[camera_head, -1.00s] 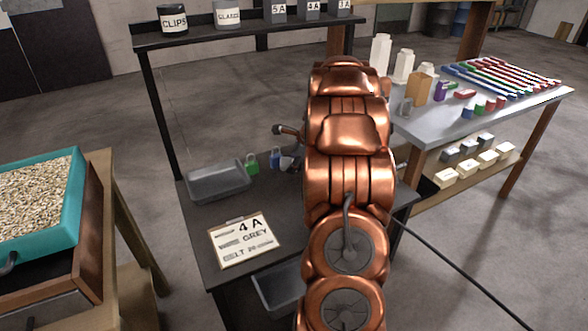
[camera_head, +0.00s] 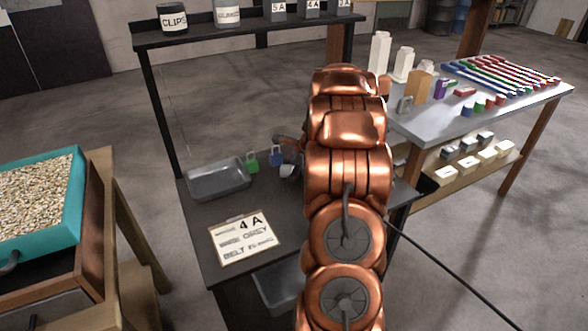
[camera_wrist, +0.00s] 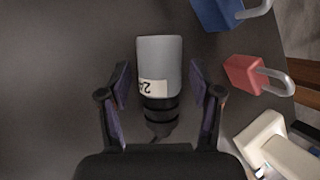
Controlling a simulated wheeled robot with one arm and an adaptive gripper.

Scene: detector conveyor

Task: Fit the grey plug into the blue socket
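The grey plug (camera_wrist: 160,65) lies on the dark bench top in the wrist view. It has a pale grey body, a white label that reads upside down, a black ribbed end and a short cable. My gripper (camera_wrist: 160,83) is open, with one dark finger on each side of the plug and a visible gap at each side. In the head view my copper arm hides most of the gripper. A small pale grey thing (camera_head: 288,170) beside the arm may be the plug. I cannot make out a blue socket in either view.
A blue padlock (camera_wrist: 222,10), a red padlock (camera_wrist: 257,75) and a white object (camera_wrist: 275,145) lie close to the plug. A grey tray (camera_head: 218,178), a green padlock (camera_head: 252,162) and a "4A GREY" card (camera_head: 243,238) are on the bench. A shelf (camera_head: 235,37) stands behind.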

